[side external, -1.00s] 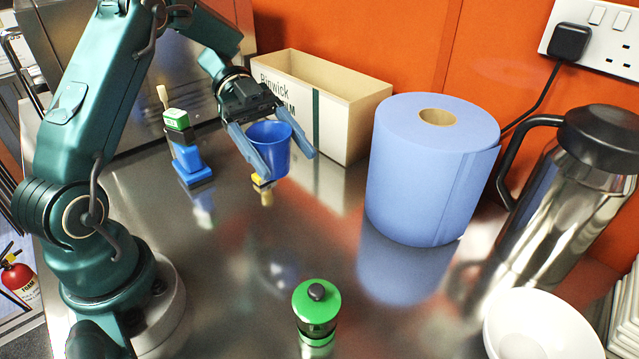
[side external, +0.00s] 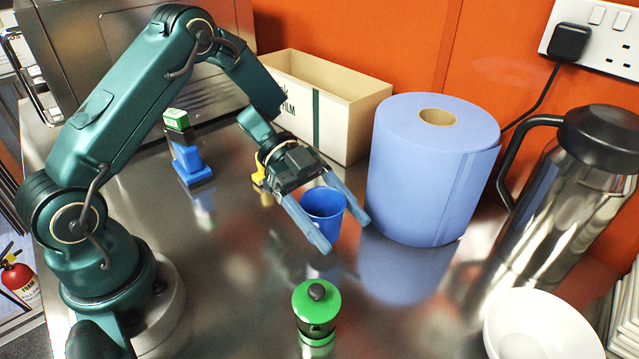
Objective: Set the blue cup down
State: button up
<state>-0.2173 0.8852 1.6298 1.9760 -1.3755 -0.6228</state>
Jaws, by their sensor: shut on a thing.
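The blue cup (side external: 323,213) is upright between the two blue fingers of my gripper (side external: 338,232), left of the big blue paper roll. My gripper is shut on the cup. The cup's reflection shows on the shiny metal worktop (side external: 225,275) below it. I cannot tell for sure whether its base touches the worktop. The fingers hide part of the cup's sides.
The blue paper roll (side external: 425,180) stands close on the right. A green-lidded jar (side external: 316,305) stands in front. A cardboard box (side external: 345,115), a blue stand with a green block (side external: 188,160) and a yellow item (side external: 259,170) are behind. A steel flask (side external: 570,190) and white bowl (side external: 540,330) are at right.

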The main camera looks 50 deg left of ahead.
aim_at(334, 235)
jog(key=shift+f, duration=1.6)
jog(key=shift+f, duration=0.15)
jog(key=o, duration=1.2)
jog(key=shift+c, duration=0.2)
jog(key=shift+a+r, duration=0.2)
jog(key=shift+r, duration=0.05)
jog(key=v, duration=1.1)
jog(key=shift+a+r, duration=0.1)
jog(key=shift+a, duration=0.25)
